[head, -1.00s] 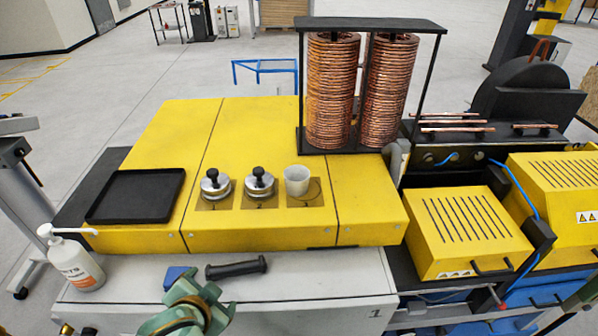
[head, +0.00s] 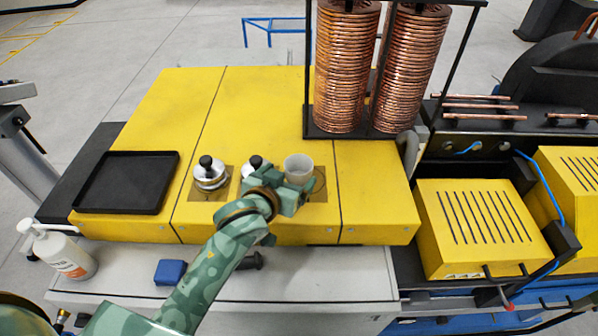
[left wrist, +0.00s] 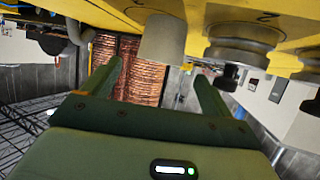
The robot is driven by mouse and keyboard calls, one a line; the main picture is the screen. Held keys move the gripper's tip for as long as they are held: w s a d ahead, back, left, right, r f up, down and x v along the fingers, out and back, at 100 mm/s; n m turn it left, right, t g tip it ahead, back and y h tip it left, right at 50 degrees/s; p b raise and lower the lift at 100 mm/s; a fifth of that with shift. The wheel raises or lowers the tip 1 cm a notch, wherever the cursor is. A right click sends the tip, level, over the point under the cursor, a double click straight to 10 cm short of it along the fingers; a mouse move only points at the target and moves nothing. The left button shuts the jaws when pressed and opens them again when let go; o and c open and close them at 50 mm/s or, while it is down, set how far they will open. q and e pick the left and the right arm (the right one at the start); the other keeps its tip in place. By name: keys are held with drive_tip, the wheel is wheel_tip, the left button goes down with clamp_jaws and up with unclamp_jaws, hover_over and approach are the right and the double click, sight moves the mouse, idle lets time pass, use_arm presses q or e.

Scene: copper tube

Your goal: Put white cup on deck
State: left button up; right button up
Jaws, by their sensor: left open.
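The white cup (head: 298,166) stands upright on the yellow deck (head: 262,110), on the right one of a row of brownish square plates. In the left wrist view the cup (left wrist: 163,40) appears upside down, in line with the gap between my fingers. My left gripper (head: 296,186) is open, at the near side of the cup, partly hiding its lower part. The fingers of the left gripper (left wrist: 158,85) also show in the left wrist view, one on each side of the cup's line. I cannot tell whether they touch it. My right gripper is out of view.
Two silver lidded pots with black knobs stand left of the cup; the left pot (head: 209,174) is clear, the other (head: 252,165) partly hidden. A black tray (head: 127,182) lies on the left. Copper coils (head: 347,70) stand behind. The deck's back middle is bare.

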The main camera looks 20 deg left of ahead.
sight(303, 162)
use_arm(q)
drive_tip(key=x, duration=0.7)
drive_tip(key=shift+w+f, duration=0.1)
drive_tip(key=shift+f, duration=0.1)
drive_tip(key=shift+r, duration=0.1)
drive_tip(key=shift+c, duration=1)
drive_tip(key=c, duration=1)
drive_tip(key=shift+o, duration=0.2)
